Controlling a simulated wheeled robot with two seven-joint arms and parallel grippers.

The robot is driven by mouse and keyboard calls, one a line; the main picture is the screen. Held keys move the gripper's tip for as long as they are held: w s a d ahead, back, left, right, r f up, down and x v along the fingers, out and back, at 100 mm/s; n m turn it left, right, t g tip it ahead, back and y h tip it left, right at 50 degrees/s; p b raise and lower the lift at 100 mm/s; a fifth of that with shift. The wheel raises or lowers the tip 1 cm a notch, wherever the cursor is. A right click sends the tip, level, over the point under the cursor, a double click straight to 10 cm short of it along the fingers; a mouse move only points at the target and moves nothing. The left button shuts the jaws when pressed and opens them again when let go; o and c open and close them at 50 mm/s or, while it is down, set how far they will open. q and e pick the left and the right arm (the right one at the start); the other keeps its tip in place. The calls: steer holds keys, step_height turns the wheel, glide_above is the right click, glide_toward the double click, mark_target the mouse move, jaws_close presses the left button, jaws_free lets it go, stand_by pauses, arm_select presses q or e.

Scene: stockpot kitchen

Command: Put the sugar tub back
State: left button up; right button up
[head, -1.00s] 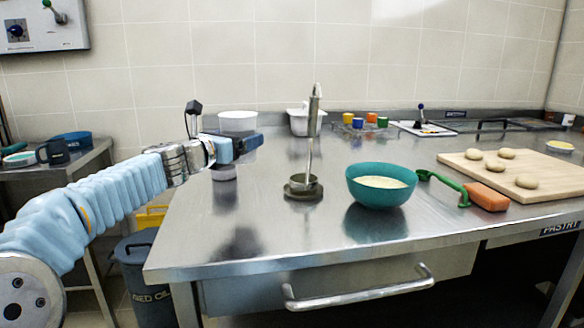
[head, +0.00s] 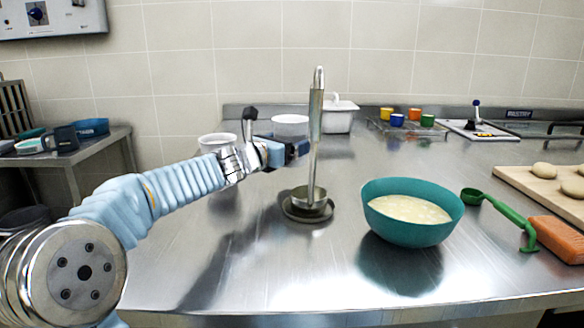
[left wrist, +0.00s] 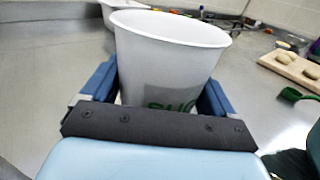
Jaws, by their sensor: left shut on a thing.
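The sugar tub (head: 290,125) is white and round with a green label that shows partly in the left wrist view (left wrist: 165,65). It looks upright and open at the top. My left gripper (head: 288,150) is shut on it, with a blue finger on each side. In the head view the fingers hide the tub's lower part, so I cannot tell how far it is above the counter. My right gripper is not in view.
A ladle in a round stand (head: 307,205) rises just in front of my left fingertips. Another white tub (head: 217,142) stands behind my arm. A white bin (head: 340,117) is at the back. A teal bowl (head: 410,220) stands right. The counter's left front is clear.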

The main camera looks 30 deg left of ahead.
arm_select(q)
step_height(320, 180, down, 4)
steer(key=shift+f+b, duration=0.25)
steer(key=shift+b, duration=0.75)
steer(key=o, duration=0.9)
steer(key=shift+o, duration=0.2)
steer(key=s, duration=0.4)
steer(key=s+a, duration=0.1)
steer(key=s, duration=0.7)
steer(key=shift+a+b, duration=0.25)
steer(key=shift+b, duration=0.1)
